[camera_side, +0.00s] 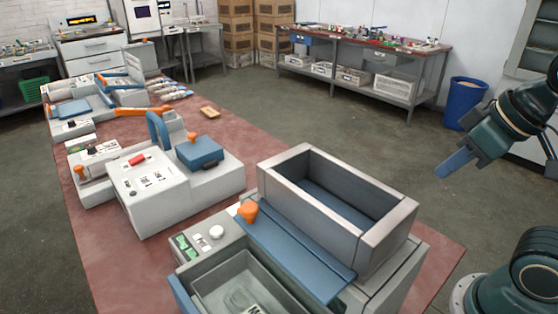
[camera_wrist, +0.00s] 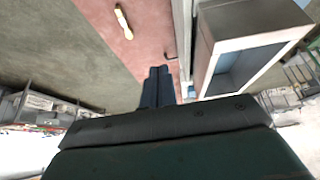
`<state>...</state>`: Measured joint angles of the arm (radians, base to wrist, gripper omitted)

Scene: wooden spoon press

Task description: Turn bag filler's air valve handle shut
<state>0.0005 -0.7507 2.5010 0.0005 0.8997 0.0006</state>
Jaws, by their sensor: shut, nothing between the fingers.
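I cannot tell for certain which machine is the bag filler or which part is its air valve handle. The nearest machine is a grey one with an open hopper box (camera_side: 290,165), a blue sloping plate (camera_side: 290,246) and an orange knob (camera_side: 248,210). The hopper also shows at the right of the wrist view (camera_wrist: 205,32). A small dark bent piece (camera_wrist: 171,56) shows by that machine's side in the wrist view; it may be a handle. My gripper (camera_side: 440,174) is shut and empty, in the air right of the hopper. Its blue fingers (camera_wrist: 158,71) show mid wrist view.
A white machine with a blue block (camera_side: 199,152) and another with an orange lever (camera_side: 143,111) stand further back on the red mat (camera_side: 110,255). A small wooden piece (camera_side: 208,112) lies on the mat. A blue bin (camera_side: 465,103) and a workbench (camera_side: 370,50) stand behind.

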